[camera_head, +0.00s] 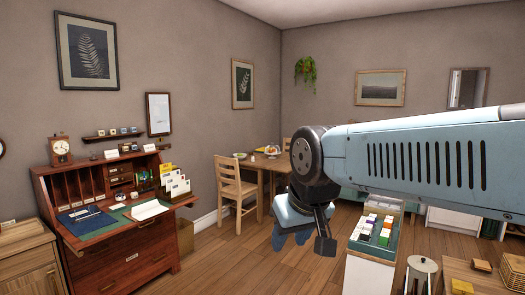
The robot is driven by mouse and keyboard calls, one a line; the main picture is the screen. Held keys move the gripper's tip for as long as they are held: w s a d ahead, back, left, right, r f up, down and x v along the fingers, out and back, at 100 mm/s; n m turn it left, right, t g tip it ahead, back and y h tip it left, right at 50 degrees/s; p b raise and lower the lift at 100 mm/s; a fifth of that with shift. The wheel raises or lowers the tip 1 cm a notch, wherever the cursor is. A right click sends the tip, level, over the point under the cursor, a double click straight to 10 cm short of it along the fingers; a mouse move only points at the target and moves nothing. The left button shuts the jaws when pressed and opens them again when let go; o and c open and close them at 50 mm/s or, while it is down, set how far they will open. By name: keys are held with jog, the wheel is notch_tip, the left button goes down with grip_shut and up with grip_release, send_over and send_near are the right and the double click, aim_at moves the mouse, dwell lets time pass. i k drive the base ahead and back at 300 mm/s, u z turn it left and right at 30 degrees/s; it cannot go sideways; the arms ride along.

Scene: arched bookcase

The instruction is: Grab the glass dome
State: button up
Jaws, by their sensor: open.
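I cannot make out a glass dome for certain in the head view. A small cluster with orange and yellow colours (272,150) sits on the wooden dining table (252,163) at the back; it is too small to tell whether glass covers it. My gripper (291,239) hangs at the end of my pale blue arm near the middle of the view, pointing down. It is open, and I see nothing held in it. It appears in front of the dining area and hides part of the floor and table surroundings.
A wooden desk (125,243) with a clock (61,150) and papers stands at the left. A chair (233,190) is beside the table. A display case with coloured blocks (376,230) is right of my gripper. A lidded canister (421,272) stands lower right. Floor (225,265) is clear lower centre.

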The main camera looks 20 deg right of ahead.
aim_at(270, 149)
jog(key=z, duration=0.55)
jog(key=i, duration=5.6)
jog(key=z, duration=0.75)
